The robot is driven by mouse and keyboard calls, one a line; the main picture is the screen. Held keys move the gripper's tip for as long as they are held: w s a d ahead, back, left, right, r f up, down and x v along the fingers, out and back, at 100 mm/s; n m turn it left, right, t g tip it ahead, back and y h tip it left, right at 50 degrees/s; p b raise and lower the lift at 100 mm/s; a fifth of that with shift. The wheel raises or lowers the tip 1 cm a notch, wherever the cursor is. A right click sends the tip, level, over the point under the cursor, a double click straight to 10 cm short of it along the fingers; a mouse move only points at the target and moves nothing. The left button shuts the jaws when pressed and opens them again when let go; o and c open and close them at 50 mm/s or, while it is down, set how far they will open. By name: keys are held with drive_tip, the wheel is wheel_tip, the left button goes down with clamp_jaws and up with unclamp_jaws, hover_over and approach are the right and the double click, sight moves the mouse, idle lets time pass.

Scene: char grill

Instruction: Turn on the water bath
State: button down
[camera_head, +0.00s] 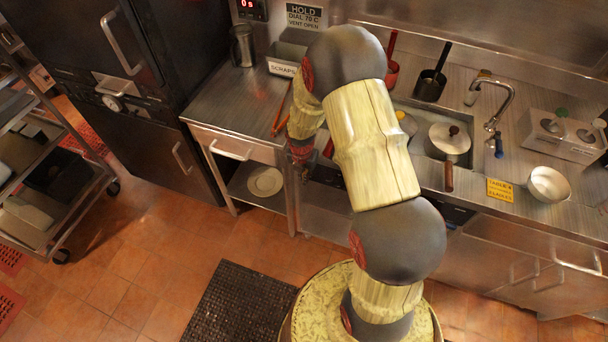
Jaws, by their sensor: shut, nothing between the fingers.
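The water bath (432,124) appears to be the sunken well in the steel counter, right of my arm, with a lidded pot (449,137) in it. A dark panel (456,214) shows on the counter front below the well, partly hidden behind my arm; no switch or dial can be made out on it. My gripper (302,158) is at the counter's front edge, left of the well, pointing down. It is small and dark in the picture, shut and empty. It is apart from the dark panel, with my arm between them in the picture.
A pot handle (448,178) sticks out past the counter's front edge. Orange tongs (281,112) lie beside my wrist. A tap (494,105), a white bowl (548,184) and a yellow sign (500,190) are at right.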

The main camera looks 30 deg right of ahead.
drive_tip(key=shift+s, duration=0.1)
drive_tip(key=shift+r+p, duration=0.7)
drive_tip(key=shift+p, duration=0.25)
drive_tip(key=shift+a, duration=0.1)
